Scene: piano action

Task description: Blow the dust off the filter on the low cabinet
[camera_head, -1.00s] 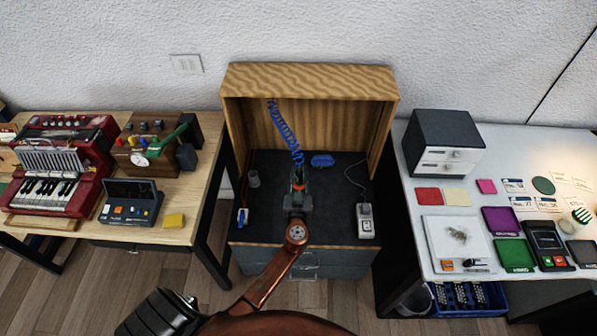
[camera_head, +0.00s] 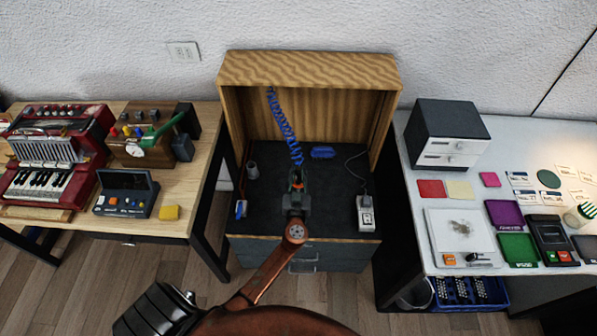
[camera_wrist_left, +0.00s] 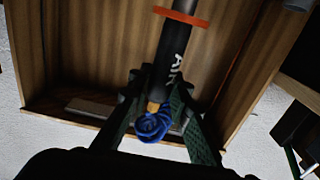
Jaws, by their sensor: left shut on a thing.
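My left gripper (camera_head: 296,190) is over the low cabinet (camera_head: 275,225), inside its open wooden hood. It is shut on a black air nozzle with an orange ring, marked "AIR" in the left wrist view (camera_wrist_left: 172,62). A blue coiled hose (camera_head: 283,122) runs from the nozzle up to the hood; its end also shows at the gripper in the left wrist view (camera_wrist_left: 152,125). A blue object (camera_head: 322,152) lies on the dark top behind and right of the gripper. I cannot tell which thing is the filter, and no dust is clear. My right gripper is not in view.
A grey cup (camera_head: 252,170) and a small blue-and-white item (camera_head: 241,209) stand left on the cabinet top. A power socket box (camera_head: 366,215) with a cable stands right. The hood's side walls flank the arm. Cluttered tables stand on both sides.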

